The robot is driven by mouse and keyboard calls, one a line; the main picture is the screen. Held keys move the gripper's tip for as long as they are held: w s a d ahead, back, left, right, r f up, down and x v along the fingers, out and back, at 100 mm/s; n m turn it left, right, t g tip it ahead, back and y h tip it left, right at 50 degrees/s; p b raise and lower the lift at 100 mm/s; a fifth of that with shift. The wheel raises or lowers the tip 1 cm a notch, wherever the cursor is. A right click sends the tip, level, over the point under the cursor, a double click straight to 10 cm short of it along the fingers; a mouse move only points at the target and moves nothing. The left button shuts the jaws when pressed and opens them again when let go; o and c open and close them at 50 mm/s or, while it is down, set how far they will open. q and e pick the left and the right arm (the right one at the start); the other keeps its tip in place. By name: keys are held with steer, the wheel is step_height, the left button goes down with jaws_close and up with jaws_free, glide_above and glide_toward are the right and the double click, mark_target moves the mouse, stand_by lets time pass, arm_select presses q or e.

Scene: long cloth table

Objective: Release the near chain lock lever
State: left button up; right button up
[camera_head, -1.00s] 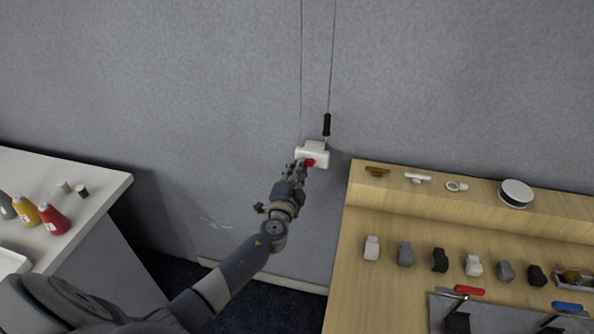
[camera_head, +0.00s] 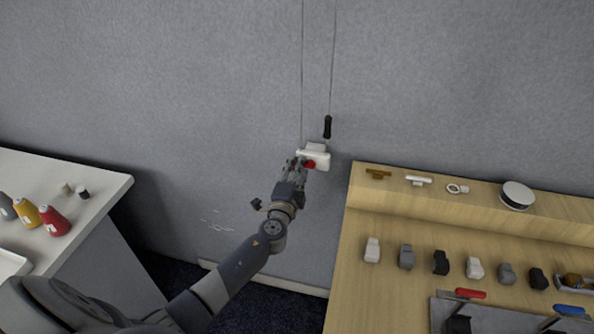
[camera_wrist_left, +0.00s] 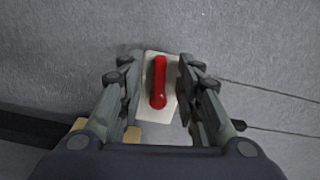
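The chain lock is a white box (camera_head: 316,152) on the grey wall, with a red lever (camera_head: 310,164) on its front. In the left wrist view the red lever (camera_wrist_left: 159,82) stands upright in the picture on the white plate (camera_wrist_left: 157,117). My left gripper (camera_head: 298,164) is at the lock. In the wrist view its two fingers (camera_wrist_left: 157,88) are apart, one on each side of the lever, with gaps between them and the lever. Two thin chains (camera_head: 331,60) run up the wall from the lock. My right gripper is not in view.
A black handle (camera_head: 327,127) hangs on the right chain just above the lock. A wooden bench (camera_head: 350,290) with several small items stands close at right. A white table (camera_head: 100,185) with bottles is at left. The wall around the lock is clear.

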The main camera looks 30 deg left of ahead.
arm_select(q)
steer(key=v, duration=1.2)
stand_by(0.4)
steer(key=s+f+n+g+h, duration=0.1)
steer(key=s+f+g, duration=0.3)
steer(key=f, duration=0.7)
steer(key=s+d+f+n+g, duration=0.15)
steer(key=s+f, duration=0.45)
steer(key=f, duration=0.6)
steer(key=s+f+n+g+h, duration=0.1)
steer(key=s+f+n+g, duration=0.2)
steer(key=f, duration=0.8)
steer(key=s+d+f+n+g+h, duration=0.1)
steer(key=s+d+f+g, duration=0.1)
steer(key=s+f, duration=0.4)
steer(key=s+d+f+n+g, duration=0.1)
steer(key=s+f, duration=0.5)
steer(key=s, duration=1)
steer(key=s+d+f+n+g+h+b, duration=0.1)
steer(key=s+f+g, duration=0.4)
steer(key=s, duration=0.6)
steer(key=shift+s+d+f+n+h, duration=0.35)
steer(key=shift+d+f+n, duration=0.45)
steer(key=shift+n, duration=0.35)
